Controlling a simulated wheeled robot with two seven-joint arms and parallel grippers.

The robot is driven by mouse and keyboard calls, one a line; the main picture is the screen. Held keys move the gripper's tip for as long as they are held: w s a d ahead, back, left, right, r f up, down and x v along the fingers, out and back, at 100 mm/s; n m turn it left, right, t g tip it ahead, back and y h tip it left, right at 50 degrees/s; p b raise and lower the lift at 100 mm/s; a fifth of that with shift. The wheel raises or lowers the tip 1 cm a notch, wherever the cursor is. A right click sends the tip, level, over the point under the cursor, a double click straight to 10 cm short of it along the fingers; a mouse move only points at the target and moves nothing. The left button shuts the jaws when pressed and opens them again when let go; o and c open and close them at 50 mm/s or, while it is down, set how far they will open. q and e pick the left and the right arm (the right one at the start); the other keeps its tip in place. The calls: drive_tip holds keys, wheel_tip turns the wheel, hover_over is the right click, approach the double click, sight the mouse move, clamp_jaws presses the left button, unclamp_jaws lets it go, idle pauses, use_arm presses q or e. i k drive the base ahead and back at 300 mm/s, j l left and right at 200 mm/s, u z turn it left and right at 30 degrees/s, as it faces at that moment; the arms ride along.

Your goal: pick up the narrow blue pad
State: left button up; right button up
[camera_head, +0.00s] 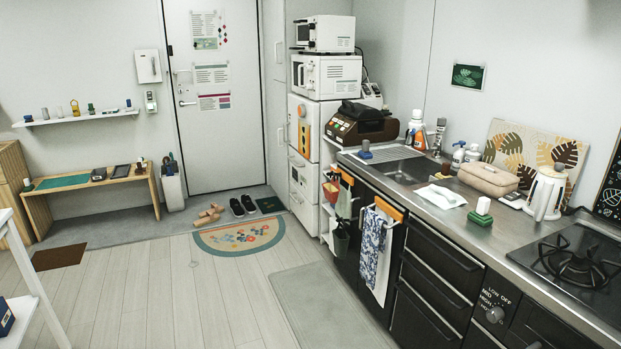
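No thing in view is clearly a narrow blue pad. A long, flat teal or blue-green mat (62,182) lies on the low wooden bench at the left. A grey-blue ribbed mat (391,154) lies at the far end of the counter by the sink. A dark blue item (6,316) is cut off by the left edge, on the white shelf unit; its full shape is hidden. I cannot tell which of these, if any, is the pad. Neither of my grippers is in view.
The kitchen counter (500,235) runs along the right, with a kettle (546,192), a beige case (488,179) and a stove (578,262). A white shelf unit (35,280) stands at the near left. The wooden floor (190,300) between is mostly clear, with mats and shoes near the door.

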sight(365, 153)
drive_tip(key=i, duration=1.5)
drive_tip(key=i+j+z, duration=0.1)
drive_tip(key=i+z, duration=0.15)
drive_tip(key=i, duration=0.25)
drive_tip(key=i+j+z, duration=0.25)
drive_tip(key=i, duration=0.25)
drive_tip(key=i+z, duration=0.35)
drive_tip(key=i+j+z, duration=0.2)
drive_tip(key=z, duration=0.15)
drive_tip(key=i+j+z, duration=0.35)
drive_tip(key=i+l, duration=0.05)
drive_tip(key=i, duration=0.05)
